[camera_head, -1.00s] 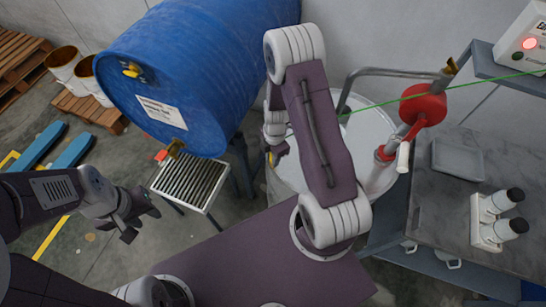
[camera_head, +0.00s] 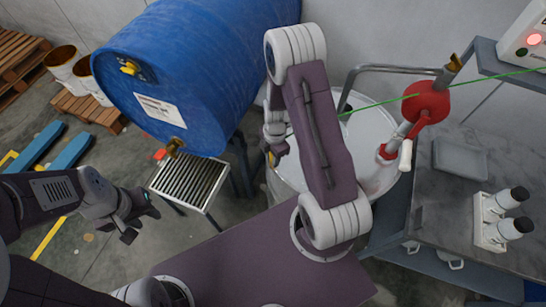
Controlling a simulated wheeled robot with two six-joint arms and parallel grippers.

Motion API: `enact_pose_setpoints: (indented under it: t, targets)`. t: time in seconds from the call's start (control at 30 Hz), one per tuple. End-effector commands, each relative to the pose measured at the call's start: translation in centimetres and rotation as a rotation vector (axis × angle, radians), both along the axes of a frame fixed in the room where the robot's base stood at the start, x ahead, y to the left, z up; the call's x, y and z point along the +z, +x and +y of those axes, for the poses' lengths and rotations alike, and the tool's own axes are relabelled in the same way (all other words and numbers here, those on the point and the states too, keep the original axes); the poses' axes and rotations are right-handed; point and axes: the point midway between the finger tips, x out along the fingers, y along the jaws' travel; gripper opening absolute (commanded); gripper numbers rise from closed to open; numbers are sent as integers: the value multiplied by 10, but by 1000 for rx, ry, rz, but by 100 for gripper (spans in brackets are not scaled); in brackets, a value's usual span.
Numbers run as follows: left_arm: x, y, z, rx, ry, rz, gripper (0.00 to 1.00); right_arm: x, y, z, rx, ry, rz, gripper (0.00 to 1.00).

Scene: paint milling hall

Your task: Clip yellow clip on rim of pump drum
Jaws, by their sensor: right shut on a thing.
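The pump drum (camera_head: 372,150) stands right of centre. It has a pale top with a raised rim, and a red hand pump (camera_head: 425,102) stands on it. My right arm crosses in front of the drum and hides part of its top and left rim. My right gripper (camera_head: 273,155) is at the drum's left rim, shut on the small yellow clip (camera_head: 271,159). The clip is mostly hidden by the fingers, and I cannot tell if it touches the rim. My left gripper (camera_head: 146,222) is open and empty, at lower left above the floor, well away from the drum.
A big blue drum (camera_head: 185,70) lies on its side behind, with a brass tap (camera_head: 175,147) above a slatted grate (camera_head: 190,183). A bent pipe rises behind the pump drum.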

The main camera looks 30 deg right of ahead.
Motion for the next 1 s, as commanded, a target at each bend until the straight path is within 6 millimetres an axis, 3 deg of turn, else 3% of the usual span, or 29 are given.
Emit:
enact_pose_setpoints:
  t: [1.0]
  targets:
    - [-21,0,0,0,0,0,36,-18,0,0,0,0,0,0]
